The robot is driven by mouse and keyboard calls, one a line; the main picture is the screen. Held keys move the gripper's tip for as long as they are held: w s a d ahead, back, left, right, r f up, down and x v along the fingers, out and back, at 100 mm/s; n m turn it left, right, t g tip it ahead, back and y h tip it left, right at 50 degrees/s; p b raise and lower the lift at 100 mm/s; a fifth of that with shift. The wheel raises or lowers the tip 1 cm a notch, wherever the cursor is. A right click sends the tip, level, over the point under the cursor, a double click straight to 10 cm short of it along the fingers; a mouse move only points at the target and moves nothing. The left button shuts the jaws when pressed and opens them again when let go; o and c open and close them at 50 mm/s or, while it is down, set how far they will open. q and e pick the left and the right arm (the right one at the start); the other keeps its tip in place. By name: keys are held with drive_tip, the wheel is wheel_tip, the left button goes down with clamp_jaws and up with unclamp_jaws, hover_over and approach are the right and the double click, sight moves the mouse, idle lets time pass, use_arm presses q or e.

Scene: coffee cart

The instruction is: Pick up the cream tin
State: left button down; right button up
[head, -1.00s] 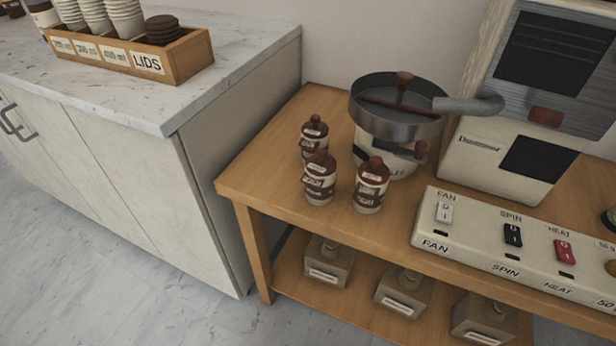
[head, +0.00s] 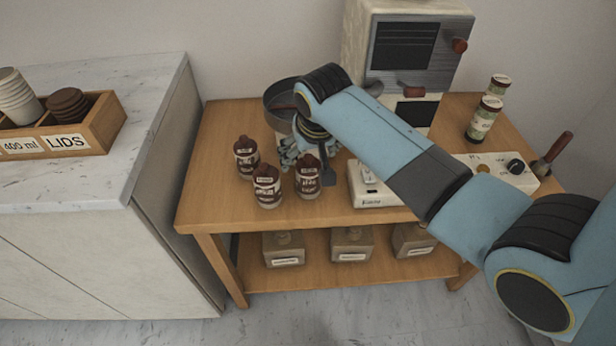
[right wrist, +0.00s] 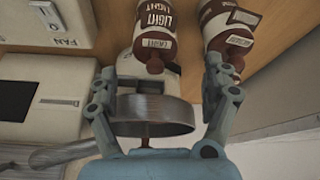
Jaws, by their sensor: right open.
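I cannot tell for sure which thing is the cream tin. Two tins with green and cream labels and brown lids stand at the table's back right, a front one (head: 484,120) and a rear one (head: 498,86). Three brown bottles with cream labels stand at the left: back (head: 246,157), front (head: 267,187) and right (head: 308,178). My right gripper (head: 309,160) is open and empty, beside the right bottle, partly hidden by my arm. In the right wrist view its spread fingers (right wrist: 160,68) frame a bottle marked LIGHT (right wrist: 152,30). My left gripper is out of view.
A roaster with a metal pan (head: 284,98) stands behind the bottles, close to my gripper; the pan (right wrist: 150,115) also shows between the fingers. A switch panel (head: 372,190) is at right. Several square canisters (head: 284,250) sit on the lower shelf. The table's front left is clear.

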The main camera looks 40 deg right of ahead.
sight(310, 163)
drive_tip(key=x, duration=0.6)
drive_tip(key=shift+s+d+f+b, duration=0.2)
drive_tip(key=shift+s+f+b, duration=0.1)
drive_tip(key=shift+f, duration=0.1)
drive_tip(key=shift+r, duration=0.1)
clamp_jaws()
